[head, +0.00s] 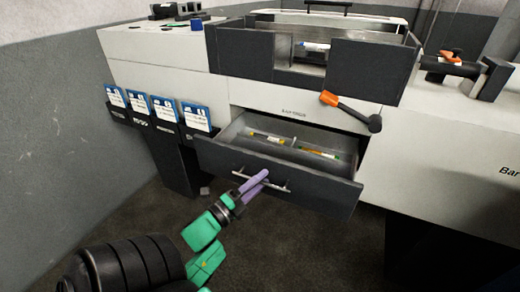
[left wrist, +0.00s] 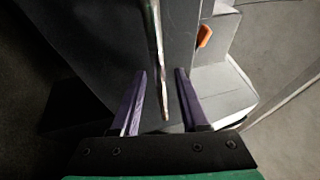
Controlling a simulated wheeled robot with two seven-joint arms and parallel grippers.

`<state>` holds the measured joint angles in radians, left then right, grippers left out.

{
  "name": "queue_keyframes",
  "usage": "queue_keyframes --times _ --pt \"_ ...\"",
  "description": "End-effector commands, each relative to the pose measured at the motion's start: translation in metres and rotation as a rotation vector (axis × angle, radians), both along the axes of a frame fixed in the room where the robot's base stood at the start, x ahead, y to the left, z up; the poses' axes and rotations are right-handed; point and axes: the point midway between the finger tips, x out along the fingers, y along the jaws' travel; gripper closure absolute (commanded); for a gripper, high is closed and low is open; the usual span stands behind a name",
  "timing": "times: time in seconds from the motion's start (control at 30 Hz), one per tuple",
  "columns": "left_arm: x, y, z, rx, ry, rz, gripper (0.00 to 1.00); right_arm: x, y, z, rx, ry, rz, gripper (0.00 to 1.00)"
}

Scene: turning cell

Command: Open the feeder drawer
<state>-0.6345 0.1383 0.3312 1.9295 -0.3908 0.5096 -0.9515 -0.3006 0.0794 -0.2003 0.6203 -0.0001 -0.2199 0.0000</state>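The feeder drawer (head: 325,192), dark-fronted, is pulled out of the white machine below the bar feeder label. Inside it lie several small coloured items, among them a yellow-orange one (head: 318,153), beside a divider. A thin metal handle (head: 280,186) runs across its front. My left gripper (head: 256,182), with purple fingers, is at the handle in the head view. In the left wrist view, the fingers (left wrist: 160,88) stand apart on either side of the handle bar (left wrist: 156,40), with gaps showing on both sides. My right gripper is not in view.
An orange-tipped lever (head: 345,108) sticks out above the drawer's right side. An open dark tray (head: 375,68) sits on top. Blue-and-white card boxes (head: 165,110) hang in holders to the left. The floor (head: 300,250) before the drawer is clear.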

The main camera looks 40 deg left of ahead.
Motion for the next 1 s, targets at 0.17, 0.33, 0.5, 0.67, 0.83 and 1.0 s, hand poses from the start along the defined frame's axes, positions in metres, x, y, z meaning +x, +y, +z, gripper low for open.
queue_keyframes --times 0.17,0.33,0.5,0.67,0.83,1.0 --pt "-0.005 0.000 -0.001 0.000 0.000 0.000 0.55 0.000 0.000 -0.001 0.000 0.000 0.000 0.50" --pt "-0.031 0.002 -0.008 0.000 0.004 0.002 0.55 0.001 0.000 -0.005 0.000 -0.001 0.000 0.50" --pt "-0.077 0.005 -0.018 -0.002 0.006 0.004 0.55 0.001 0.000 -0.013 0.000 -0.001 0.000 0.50" --pt "-0.120 0.008 -0.025 -0.001 0.005 0.003 0.55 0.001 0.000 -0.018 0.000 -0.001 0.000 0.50" --pt "-0.141 0.009 -0.027 0.000 0.001 0.001 0.55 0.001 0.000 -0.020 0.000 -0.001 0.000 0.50" --pt "-0.143 0.009 -0.026 0.000 0.000 0.000 0.55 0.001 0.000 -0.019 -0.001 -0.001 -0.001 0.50"
